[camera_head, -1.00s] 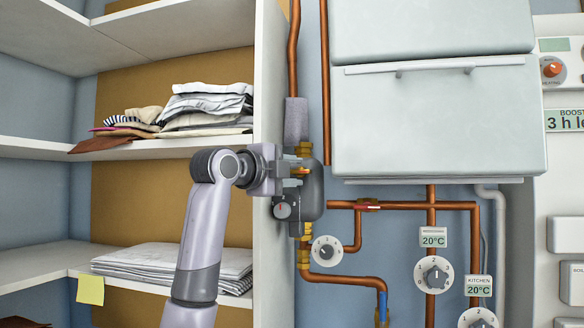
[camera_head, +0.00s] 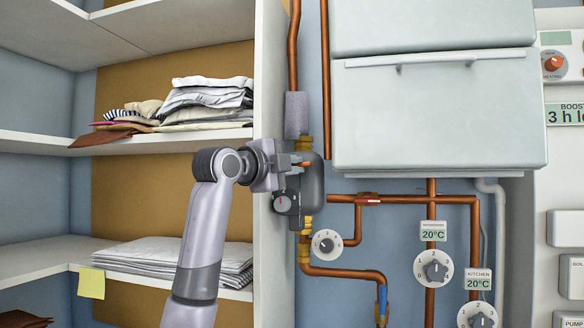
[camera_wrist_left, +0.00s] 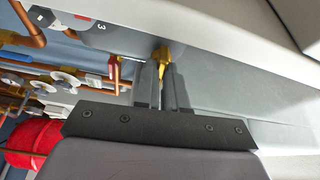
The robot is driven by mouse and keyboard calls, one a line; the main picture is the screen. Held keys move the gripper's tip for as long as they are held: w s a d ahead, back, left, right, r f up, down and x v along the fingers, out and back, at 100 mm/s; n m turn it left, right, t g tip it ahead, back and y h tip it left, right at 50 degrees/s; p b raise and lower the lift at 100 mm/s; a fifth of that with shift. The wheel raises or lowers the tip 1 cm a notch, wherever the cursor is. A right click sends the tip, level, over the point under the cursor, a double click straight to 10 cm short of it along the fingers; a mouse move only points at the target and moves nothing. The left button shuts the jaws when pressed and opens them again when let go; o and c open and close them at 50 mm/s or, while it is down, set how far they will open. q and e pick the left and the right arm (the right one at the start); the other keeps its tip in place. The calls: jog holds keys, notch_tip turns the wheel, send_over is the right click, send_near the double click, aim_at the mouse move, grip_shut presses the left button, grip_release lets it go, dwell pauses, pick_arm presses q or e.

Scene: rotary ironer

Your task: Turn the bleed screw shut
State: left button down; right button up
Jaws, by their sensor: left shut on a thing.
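The bleed screw (camera_wrist_left: 163,54) shows in the left wrist view as a brass fitting just beyond and between my fingertips. My left gripper (camera_wrist_left: 164,78) is shut on it, with one grey finger on each side. In the head view my left gripper (camera_head: 297,166) reaches in from the left to the grey valve body (camera_head: 313,187), beside the wall of the shelf unit. There the hand and fingers largely hide the screw, so its turn angle cannot be read. My right gripper is in neither view.
A round gauge (camera_head: 284,202) sits just below the gripper. Copper pipes (camera_head: 345,272) and a numbered dial (camera_head: 326,243) lie lower right. A white cabinet (camera_head: 435,110) hangs to the right. The shelf wall (camera_head: 267,270) is close on the left.

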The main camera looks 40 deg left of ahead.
pick_arm(q)
jog(key=n+y, duration=0.2)
jog(key=n, duration=0.5)
jog(key=n+t+y+b, duration=0.1)
jog(key=n+y, duration=0.2)
jog(key=n, duration=0.4)
jog(key=d+n+y+b, duration=0.1)
jog(key=n+y, duration=0.2)
jog(key=n, duration=0.3)
jog(key=shift+w+f+n, duration=0.2)
jog(key=shift+f+n, duration=0.2)
jog(key=shift+n+y, duration=0.3)
jog(key=c, duration=1.2)
grip_release()
